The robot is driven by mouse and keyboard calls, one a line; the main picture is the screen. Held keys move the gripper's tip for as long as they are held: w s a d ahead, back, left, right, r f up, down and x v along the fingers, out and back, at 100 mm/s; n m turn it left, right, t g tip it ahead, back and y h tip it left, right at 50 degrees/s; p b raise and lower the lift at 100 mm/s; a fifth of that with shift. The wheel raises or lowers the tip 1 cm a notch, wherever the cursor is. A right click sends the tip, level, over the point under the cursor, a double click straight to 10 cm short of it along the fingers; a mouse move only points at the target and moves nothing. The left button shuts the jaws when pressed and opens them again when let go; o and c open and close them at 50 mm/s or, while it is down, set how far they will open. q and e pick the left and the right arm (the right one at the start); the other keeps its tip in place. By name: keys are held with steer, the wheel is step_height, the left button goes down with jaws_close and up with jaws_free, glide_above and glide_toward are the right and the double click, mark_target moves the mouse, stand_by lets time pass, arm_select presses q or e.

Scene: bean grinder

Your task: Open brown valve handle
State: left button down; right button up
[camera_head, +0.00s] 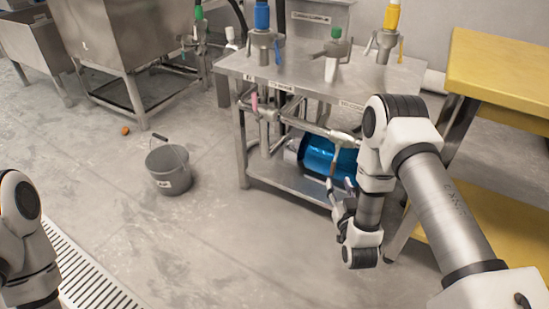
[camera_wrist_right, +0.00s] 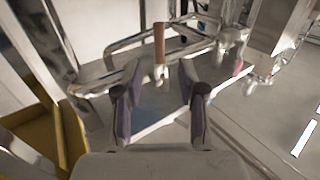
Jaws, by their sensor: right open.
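The brown valve handle (camera_head: 334,161) hangs from a metal pipe at the front of the steel table, in front of the blue cylinder. In the right wrist view the brown handle (camera_wrist_right: 159,43) stands upright in the picture with a pale metal end below it. My right gripper (camera_head: 340,187) is just below the handle in the head view. In the wrist view the open right gripper (camera_wrist_right: 160,72) has one finger on each side of the handle's line, with a clear gap and nothing held. My left gripper is outside the picture; only part of my left arm shows.
The steel table (camera_head: 292,78) carries several bottles in metal holders. A pink valve handle (camera_head: 254,102) is farther left on the pipework. The blue cylinder (camera_head: 322,155) lies on the lower shelf. A yellow table (camera_head: 500,75) stands right. A grey bucket (camera_head: 170,172) stands on open floor.

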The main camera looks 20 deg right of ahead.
mark_target(334, 169)
steer(key=b+x, duration=0.3)
steer(key=x, duration=0.4)
steer(key=shift+w+f+b, duration=0.1)
steer(key=shift+w+b, duration=0.25)
steer(key=shift+w, duration=0.05)
steer(key=shift+w+d, duration=0.1)
steer(key=shift+w, duration=0.05)
jaws_close()
